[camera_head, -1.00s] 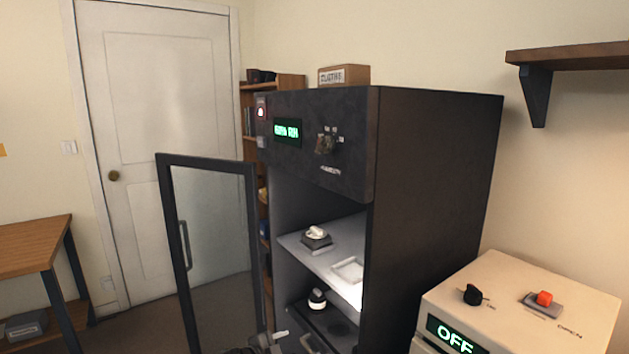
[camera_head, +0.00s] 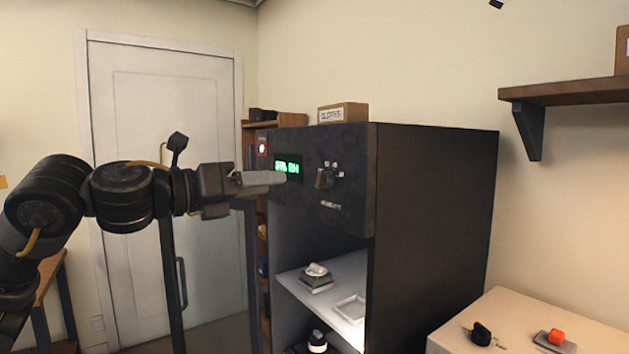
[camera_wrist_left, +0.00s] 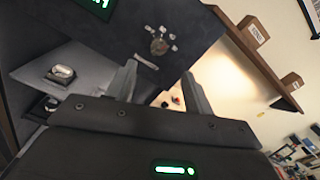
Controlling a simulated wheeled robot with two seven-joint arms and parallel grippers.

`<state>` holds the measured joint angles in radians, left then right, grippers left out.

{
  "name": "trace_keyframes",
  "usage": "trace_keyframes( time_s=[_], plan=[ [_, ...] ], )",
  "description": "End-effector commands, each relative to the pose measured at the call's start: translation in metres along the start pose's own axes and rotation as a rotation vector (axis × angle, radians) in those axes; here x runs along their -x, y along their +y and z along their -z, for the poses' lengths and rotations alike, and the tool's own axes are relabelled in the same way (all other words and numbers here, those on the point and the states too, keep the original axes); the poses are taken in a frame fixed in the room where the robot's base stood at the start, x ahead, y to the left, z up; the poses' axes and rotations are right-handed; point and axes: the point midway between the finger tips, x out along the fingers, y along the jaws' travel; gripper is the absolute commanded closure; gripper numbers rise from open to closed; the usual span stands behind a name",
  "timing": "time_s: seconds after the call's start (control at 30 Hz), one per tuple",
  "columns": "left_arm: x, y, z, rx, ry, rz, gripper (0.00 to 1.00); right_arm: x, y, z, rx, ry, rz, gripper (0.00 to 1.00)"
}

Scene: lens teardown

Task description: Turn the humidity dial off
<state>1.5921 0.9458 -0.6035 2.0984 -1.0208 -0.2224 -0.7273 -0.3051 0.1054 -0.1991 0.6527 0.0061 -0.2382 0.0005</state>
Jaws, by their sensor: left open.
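The humidity dial (camera_head: 325,178) is a dark knob with a brownish face on the upper front panel of the black cabinet (camera_head: 435,210). It also shows in the left wrist view (camera_wrist_left: 158,46), ahead of the fingers and apart from them. The green display (camera_head: 287,168) is left of the dial; its reading is partly hidden by my gripper. My left gripper (camera_head: 270,178) is in front of the panel, left of the dial. In the left wrist view its two fingers (camera_wrist_left: 160,90) are spread apart with nothing between them. My right gripper is not in view.
The cabinet's glass door (camera_head: 205,265) stands open at left, behind my left arm. Shelves inside hold a small white-topped item (camera_head: 316,272) and a white tray (camera_head: 350,309). A wall shelf (camera_head: 565,87) is above.

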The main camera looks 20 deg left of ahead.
Motion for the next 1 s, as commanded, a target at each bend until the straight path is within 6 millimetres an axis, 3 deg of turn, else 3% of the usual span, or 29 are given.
trace_keyframes(
  time_s=[0.17, 0.6, 0.8, 1.0],
  plan=[
    [-0.014, -0.001, -0.001, 0.006, 0.003, 0.003, 0.48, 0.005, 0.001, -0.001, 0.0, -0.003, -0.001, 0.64],
    [-0.09, -0.002, -0.002, 0.009, 0.002, 0.002, 0.48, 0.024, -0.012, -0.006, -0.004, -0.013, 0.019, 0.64],
    [-0.106, -0.001, 0.0, 0.007, 0.001, 0.001, 0.48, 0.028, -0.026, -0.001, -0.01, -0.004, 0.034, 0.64],
    [-0.109, 0.0, 0.0, 0.006, 0.0, 0.001, 0.48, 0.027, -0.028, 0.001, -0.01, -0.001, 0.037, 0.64]
  ],
)
